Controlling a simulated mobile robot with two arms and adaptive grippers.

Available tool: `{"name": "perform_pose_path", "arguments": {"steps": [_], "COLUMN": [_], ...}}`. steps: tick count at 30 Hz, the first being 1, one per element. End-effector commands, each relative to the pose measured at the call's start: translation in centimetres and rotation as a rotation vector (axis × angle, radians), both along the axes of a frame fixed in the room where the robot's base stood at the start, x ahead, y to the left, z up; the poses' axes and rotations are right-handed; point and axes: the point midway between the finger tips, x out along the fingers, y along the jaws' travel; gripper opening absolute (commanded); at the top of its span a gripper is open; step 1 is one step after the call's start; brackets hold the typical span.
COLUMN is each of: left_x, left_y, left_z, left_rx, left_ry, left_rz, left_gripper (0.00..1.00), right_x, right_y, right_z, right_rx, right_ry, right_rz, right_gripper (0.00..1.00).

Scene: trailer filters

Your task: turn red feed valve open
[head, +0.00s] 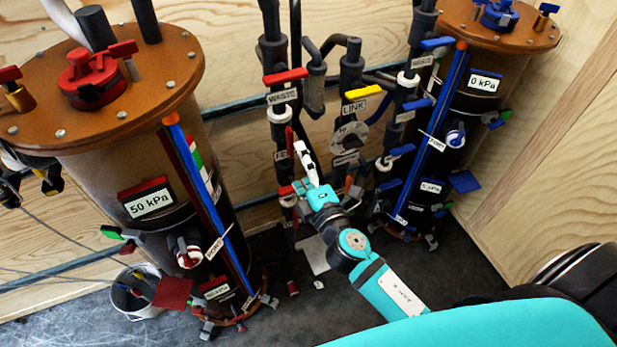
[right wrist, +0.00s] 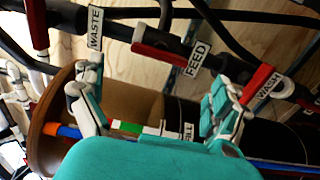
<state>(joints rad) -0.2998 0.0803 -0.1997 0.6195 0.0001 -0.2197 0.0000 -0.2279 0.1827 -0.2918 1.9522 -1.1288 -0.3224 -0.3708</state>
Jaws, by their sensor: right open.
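The red feed valve handle (right wrist: 152,54) lies along the dark pipe beside the FEED label (right wrist: 198,58) in the right wrist view. In the head view the red feed handle (head: 289,139) is a narrow upright strip on the left pipe, with its label partly hidden by my gripper. My right gripper (head: 303,166) is in front of this pipe. In the right wrist view its white and teal fingers (right wrist: 153,98) are wide apart with nothing held between them. The feed handle is above the gap between them. I cannot tell if either finger touches it. My left gripper is not in view.
On the same pipe, the red WASTE handle (head: 285,77) is above and the red WASH handle (head: 287,190) below, both crosswise. A yellow LINK handle (head: 363,92) is right. Brown tanks stand left (head: 110,110) and right (head: 500,60). A white bucket (head: 137,300) stands lower left.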

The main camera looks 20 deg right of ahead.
Motion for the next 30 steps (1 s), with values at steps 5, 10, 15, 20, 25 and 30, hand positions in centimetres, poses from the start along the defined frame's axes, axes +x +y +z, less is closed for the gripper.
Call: {"name": "perform_pose_path", "arguments": {"steps": [5,10,15,20,25,30], "left_x": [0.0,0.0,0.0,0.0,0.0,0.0], "left_y": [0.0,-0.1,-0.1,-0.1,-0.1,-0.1], "left_z": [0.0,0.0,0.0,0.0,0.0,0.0], "left_rx": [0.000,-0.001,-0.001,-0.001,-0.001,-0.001], "left_ry": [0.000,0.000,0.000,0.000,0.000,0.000], "left_rz": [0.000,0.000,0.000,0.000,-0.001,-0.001], "left_gripper": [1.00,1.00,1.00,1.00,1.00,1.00], "right_x": [-3.0,-4.0,-4.2,-4.1,-4.1,-4.1], "right_y": [-0.1,-0.1,-0.1,-0.1,-0.1,-0.2], "right_z": [-0.1,0.0,0.0,0.0,0.0,-2.5], "right_rx": [0.001,0.000,0.000,0.000,0.000,0.033], "right_ry": [0.003,0.001,0.000,0.000,0.000,0.053], "right_rz": [-0.002,-0.001,-0.001,0.000,0.000,-0.001], "right_gripper": [1.00,1.00,1.00,1.00,1.00,1.00]}}
